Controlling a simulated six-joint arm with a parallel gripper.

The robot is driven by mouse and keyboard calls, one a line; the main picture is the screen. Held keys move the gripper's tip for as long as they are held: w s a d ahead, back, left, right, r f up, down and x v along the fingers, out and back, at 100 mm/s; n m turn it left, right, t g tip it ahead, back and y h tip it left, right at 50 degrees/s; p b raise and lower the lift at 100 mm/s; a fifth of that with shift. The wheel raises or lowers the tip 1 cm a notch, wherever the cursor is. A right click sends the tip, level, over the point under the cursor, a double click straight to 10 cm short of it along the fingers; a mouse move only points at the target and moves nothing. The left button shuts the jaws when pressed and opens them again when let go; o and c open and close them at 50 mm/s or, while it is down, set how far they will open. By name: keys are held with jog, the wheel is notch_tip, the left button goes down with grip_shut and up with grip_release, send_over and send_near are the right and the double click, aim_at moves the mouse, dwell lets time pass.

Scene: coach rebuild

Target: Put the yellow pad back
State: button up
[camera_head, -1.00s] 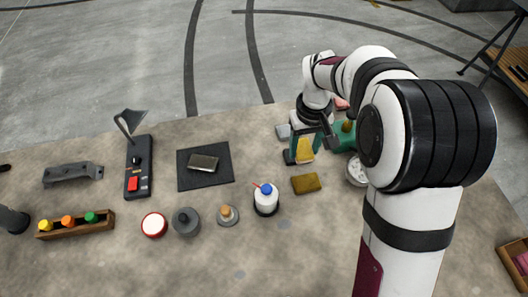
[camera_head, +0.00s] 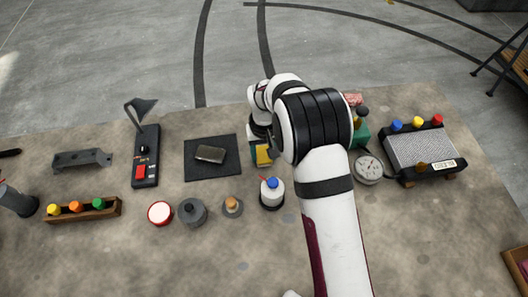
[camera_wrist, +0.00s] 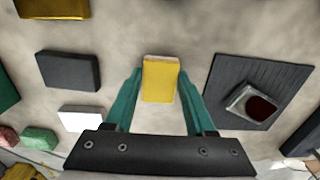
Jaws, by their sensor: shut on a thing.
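The yellow pad (camera_wrist: 160,80) is gripped between the two teal fingers of my gripper (camera_wrist: 159,74) in the wrist view. In the head view the pad (camera_head: 263,155) shows partly below my gripper (camera_head: 262,147), behind the white-and-blue bottle. The gap between pad and table cannot be judged exactly. A dark mat (camera_wrist: 217,75) lies just right of the pad in the wrist view, with a grey block with a dark red face (camera_wrist: 256,106) on it. In the head view the mat (camera_head: 227,172) and the block (camera_head: 210,153) are left of my gripper.
In the wrist view, a dark pad (camera_wrist: 70,70), a white pad (camera_wrist: 80,113), a green pad (camera_wrist: 40,138) and a mustard pad (camera_wrist: 52,8) lie left. In the head view, the bottle (camera_head: 272,195) stands close in front and a dark switch box (camera_head: 146,160) is beyond the mat. My arm hides some table.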

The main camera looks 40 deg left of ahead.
aim_at(264, 156)
jog(key=o, duration=1.2)
jog(key=shift+f, duration=0.15)
notch_tip(264, 156, up, 12)
jog(key=s+d+r+m, duration=0.1)
jog(key=d+r+m, duration=0.3)
jog(key=d, duration=0.5)
jog(key=s+d+r+m, duration=0.1)
jog(key=d+r+m, duration=0.1)
jog(key=d+r, duration=0.55)
jog(key=s+d+f+m+y, duration=0.1)
jog(key=s+d+f+m, duration=0.1)
jog(key=s+d+m, duration=0.6)
jog(key=s+d, duration=0.7)
jog(key=s, duration=0.1)
jog(key=shift+s+d+f+m+y, duration=0.2)
jog(key=shift+s+m+y, duration=0.1)
jog(key=shift+s+y, duration=0.1)
